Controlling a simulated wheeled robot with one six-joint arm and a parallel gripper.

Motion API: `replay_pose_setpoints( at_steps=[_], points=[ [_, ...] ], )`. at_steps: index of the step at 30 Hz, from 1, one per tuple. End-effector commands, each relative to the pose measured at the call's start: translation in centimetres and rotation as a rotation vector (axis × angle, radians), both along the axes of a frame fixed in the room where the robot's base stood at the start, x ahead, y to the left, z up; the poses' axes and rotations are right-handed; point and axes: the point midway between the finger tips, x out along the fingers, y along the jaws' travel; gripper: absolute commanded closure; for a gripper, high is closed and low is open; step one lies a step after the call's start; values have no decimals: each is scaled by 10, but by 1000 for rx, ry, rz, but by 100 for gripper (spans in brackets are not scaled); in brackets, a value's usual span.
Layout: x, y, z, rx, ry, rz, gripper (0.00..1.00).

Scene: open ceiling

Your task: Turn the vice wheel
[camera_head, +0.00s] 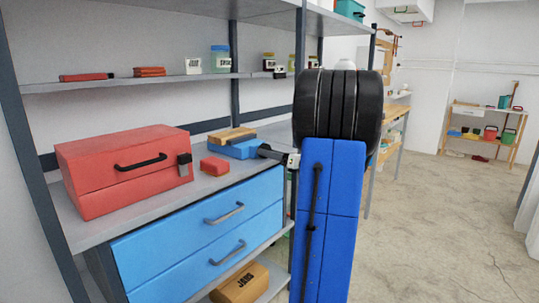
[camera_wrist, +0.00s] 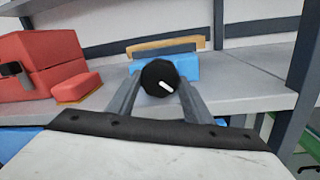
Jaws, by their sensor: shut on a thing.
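A blue vice (camera_head: 243,150) stands on the grey bench top, with a wooden piece (camera_head: 229,135) held along its top. Its round black wheel (camera_wrist: 156,72) with a white mark faces me in the wrist view. My gripper (camera_wrist: 160,84) has one grey finger on each side of the wheel and is shut on it. In the head view my gripper (camera_head: 270,151) reaches the front of the vice from the right, and the wheel is mostly hidden by the fingers. The vice body also shows behind the wheel in the wrist view (camera_wrist: 186,67).
A red toolbox (camera_head: 115,168) and a small red box (camera_head: 214,166) sit left of the vice. Blue drawers (camera_head: 200,230) are below the bench top (camera_head: 85,228). A shelf (camera_head: 110,84) with jars runs above. Open floor (camera_head: 430,230) lies to the right.

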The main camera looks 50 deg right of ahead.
Motion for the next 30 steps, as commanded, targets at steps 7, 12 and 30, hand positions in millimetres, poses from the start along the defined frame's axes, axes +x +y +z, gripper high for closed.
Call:
replay_pose_setpoints(
  at_steps=[7,12,30],
  points=[
    [0,0,0,-1,0,-1,35],
    [0,0,0,-1,0,0,35],
    [-75,-15,-4,-1,1,-5,35]
  ],
)
